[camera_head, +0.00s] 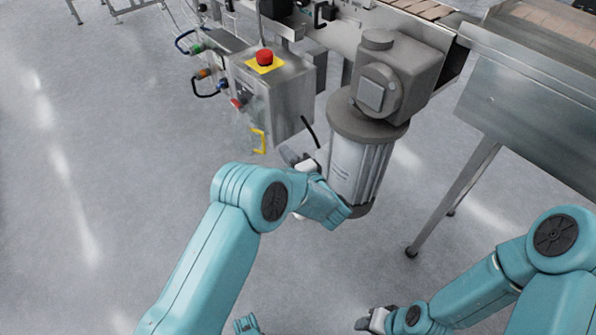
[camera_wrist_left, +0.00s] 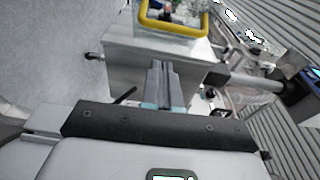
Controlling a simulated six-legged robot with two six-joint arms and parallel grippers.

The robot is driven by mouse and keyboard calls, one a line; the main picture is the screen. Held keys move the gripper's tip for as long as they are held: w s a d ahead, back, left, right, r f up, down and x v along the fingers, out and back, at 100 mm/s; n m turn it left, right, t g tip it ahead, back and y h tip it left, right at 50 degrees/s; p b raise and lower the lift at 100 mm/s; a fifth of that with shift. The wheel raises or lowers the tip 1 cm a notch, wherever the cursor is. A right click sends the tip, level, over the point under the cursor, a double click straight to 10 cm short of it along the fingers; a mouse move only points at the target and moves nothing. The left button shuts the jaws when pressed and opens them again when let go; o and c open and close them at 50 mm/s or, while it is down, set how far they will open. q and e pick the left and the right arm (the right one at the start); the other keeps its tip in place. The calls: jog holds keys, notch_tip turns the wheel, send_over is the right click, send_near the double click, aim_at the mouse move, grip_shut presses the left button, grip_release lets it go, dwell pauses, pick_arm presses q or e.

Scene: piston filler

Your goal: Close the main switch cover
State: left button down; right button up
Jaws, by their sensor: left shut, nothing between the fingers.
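The main switch cover (camera_head: 246,130) looks like a clear panel at the left front of a grey control box (camera_head: 285,105). It seems to stand swung out from the box, but its clear sheet is hard to make out. Its yellow handle (camera_head: 259,141) shows at its lower right. A red switch (camera_head: 238,101) sits on the box beside it. My left gripper (camera_head: 288,155) is shut and empty, just right of and below the handle. In the left wrist view the shut fingertips (camera_wrist_left: 157,66) point toward the yellow handle (camera_wrist_left: 172,30), apart from it. My right gripper (camera_head: 366,321) is low at the bottom, its fingers unclear.
A red emergency stop button (camera_head: 264,57) on a yellow plate tops the box. A large grey motor (camera_head: 362,150) stands close right of my left wrist. A steel table (camera_head: 530,110) is at the right. The floor at the left is clear.

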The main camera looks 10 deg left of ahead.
pick_arm(q)
jog(key=a, duration=0.3)
jog(key=shift+a+b, duration=0.35)
jog(key=shift+b, duration=0.05)
jog(key=shift+a, duration=0.2)
